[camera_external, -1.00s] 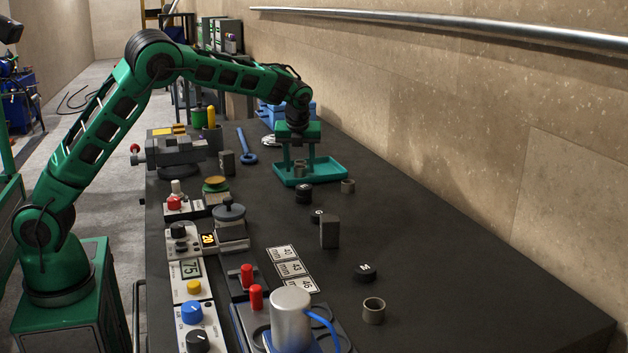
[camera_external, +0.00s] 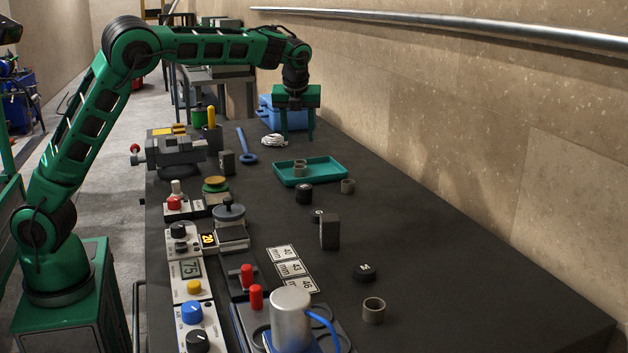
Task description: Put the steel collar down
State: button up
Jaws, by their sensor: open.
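A steel collar (camera_external: 299,168) sits in the teal tray (camera_external: 331,176) toward the back of the bench. My gripper (camera_external: 297,139) is open and empty, above and behind the tray, clear of the collar. I cannot tell from this view whether the collar in the tray is one piece or two close together.
A dark upright block (camera_external: 329,231) and black round pieces (camera_external: 365,271) stand on the bench. A vise (camera_external: 176,150), control boxes (camera_external: 187,280) and a metal cylinder (camera_external: 290,318) line the left side. A blue case (camera_external: 283,115) is behind my gripper. The right side is clear.

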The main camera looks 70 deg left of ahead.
jog(key=s+d+f+n+h, duration=0.1)
jog(key=s+d+n+h, duration=0.6)
jog(key=s+d, duration=1.7)
jog(key=s+d+f+n+y, duration=0.1)
jog(key=s+f+n, duration=0.1)
jog(key=s, duration=0.7)
jog(key=s+d+f+n+g+y, duration=0.1)
jog(key=s+f+n, duration=0.2)
jog(key=s, duration=0.6)
jog(key=s+d+f+n+y, duration=0.1)
jog(key=s+n, duration=0.3)
jog(key=s, duration=0.6)
jog(key=shift+d+f+g, duration=0.3)
jog(key=shift+d+f, duration=0.2)
jog(key=shift+f, duration=0.35)
